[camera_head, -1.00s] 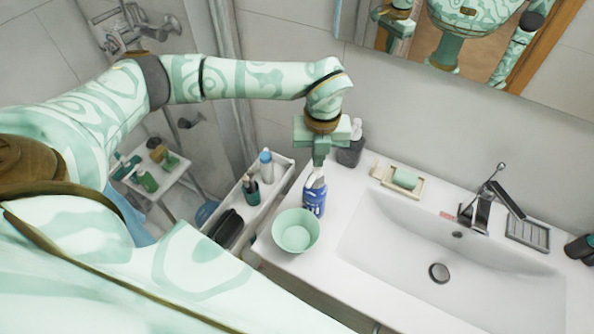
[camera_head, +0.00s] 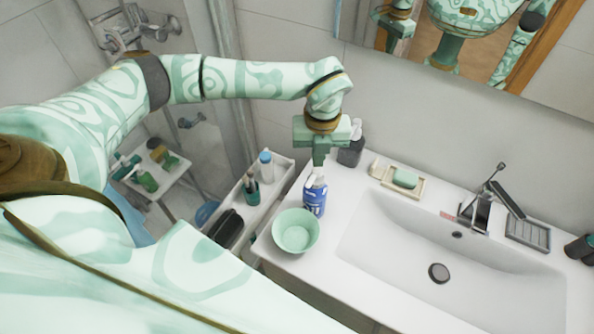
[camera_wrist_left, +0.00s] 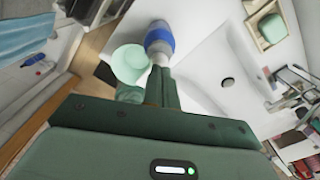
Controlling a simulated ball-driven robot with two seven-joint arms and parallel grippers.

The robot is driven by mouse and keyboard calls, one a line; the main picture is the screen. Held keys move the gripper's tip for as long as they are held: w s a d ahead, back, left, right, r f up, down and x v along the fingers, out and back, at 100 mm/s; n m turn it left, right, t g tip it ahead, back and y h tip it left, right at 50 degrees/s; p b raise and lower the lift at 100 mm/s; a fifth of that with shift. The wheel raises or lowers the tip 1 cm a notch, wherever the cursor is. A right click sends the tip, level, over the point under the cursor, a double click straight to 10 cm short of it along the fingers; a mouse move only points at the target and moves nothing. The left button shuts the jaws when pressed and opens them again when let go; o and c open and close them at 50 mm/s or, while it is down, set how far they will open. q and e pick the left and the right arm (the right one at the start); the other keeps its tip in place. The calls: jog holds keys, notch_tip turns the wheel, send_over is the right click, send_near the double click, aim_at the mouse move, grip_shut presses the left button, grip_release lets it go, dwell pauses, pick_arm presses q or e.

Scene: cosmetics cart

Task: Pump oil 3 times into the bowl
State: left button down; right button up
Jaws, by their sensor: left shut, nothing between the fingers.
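The oil pump bottle (camera_head: 314,200), blue with a white pump head, stands upright on the washbasin counter. It also shows in the left wrist view (camera_wrist_left: 159,40). The mint green bowl (camera_head: 296,231) stands beside it, in front and to the left, and looks empty; the left wrist view shows it too (camera_wrist_left: 129,63). My left gripper (camera_head: 319,164) is shut with nothing between its fingers. It points down right above the pump head; whether it touches the head I cannot tell. In the left wrist view the fingertips (camera_wrist_left: 160,72) overlap the bottle's near end. My right gripper is not in view.
The white sink basin (camera_head: 400,240) with its faucet (camera_head: 481,205) lies to the right. A soap dish (camera_head: 400,183) and a dark cup (camera_head: 351,152) stand behind the bottle. A white cart (camera_head: 270,205) with bottles adjoins the counter on the left. A mirror hangs above.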

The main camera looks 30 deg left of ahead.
pick_arm(q)
jog(key=shift+f, duration=0.15)
dwell(0.4)
jog(key=shift+f+b, duration=0.95)
jog(key=shift+f, duration=0.4)
jog(key=shift+r, duration=0.2)
jog(key=shift+r+p, duration=1.2)
jog(key=shift+r, duration=0.1)
jog(key=shift+f, duration=0.2)
